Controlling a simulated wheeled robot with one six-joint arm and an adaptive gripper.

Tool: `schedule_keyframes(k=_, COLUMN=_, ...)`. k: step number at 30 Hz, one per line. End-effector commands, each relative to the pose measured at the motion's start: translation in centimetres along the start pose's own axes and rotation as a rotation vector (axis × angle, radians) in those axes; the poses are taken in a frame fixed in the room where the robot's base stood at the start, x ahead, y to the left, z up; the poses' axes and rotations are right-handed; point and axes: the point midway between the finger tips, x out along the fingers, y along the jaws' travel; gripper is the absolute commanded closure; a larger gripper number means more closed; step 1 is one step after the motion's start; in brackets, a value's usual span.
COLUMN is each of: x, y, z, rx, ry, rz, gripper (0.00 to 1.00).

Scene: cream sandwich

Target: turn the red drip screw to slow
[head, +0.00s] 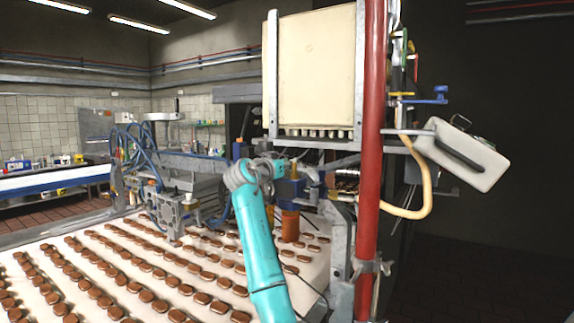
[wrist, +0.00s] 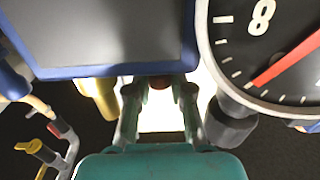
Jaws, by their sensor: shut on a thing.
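In the wrist view my gripper (wrist: 160,88) has its two greenish fingers reaching up under the lower edge of a blue-framed dark panel. A small dark red part, which looks like the drip screw (wrist: 158,81), shows between the fingertips, mostly hidden by them and the panel edge. The fingers are shut on it. Its turn setting cannot be read. In the head view my teal arm reaches up to the machine, and the fingertips and screw cannot be made out there.
A round dial (wrist: 262,45) with a red needle sits close on the right in the wrist view. A yellow-handled valve (wrist: 35,148) is at the left.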

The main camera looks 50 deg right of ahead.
Motion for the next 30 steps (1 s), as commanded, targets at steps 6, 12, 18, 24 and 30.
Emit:
schedule_keyframes(k=6, x=-0.05, y=-0.04, z=0.11, rx=-0.002, ry=0.001, rz=-0.043, gripper=1.0)
schedule_keyframes(k=12, x=-0.06, y=-0.05, z=0.11, rx=-0.002, ry=0.0, rz=-0.042, gripper=1.0)
schedule_keyframes(k=18, x=-0.06, y=-0.04, z=0.08, rx=-0.002, ry=0.001, rz=-0.042, gripper=0.67)
schedule_keyframes(k=24, x=-0.05, y=-0.03, z=0.03, rx=-0.001, ry=0.001, rz=-0.039, gripper=0.67)
schedule_keyframes(k=30, x=0.02, y=-0.1, z=0.07, rx=-0.002, ry=-0.003, rz=0.017, gripper=0.67)
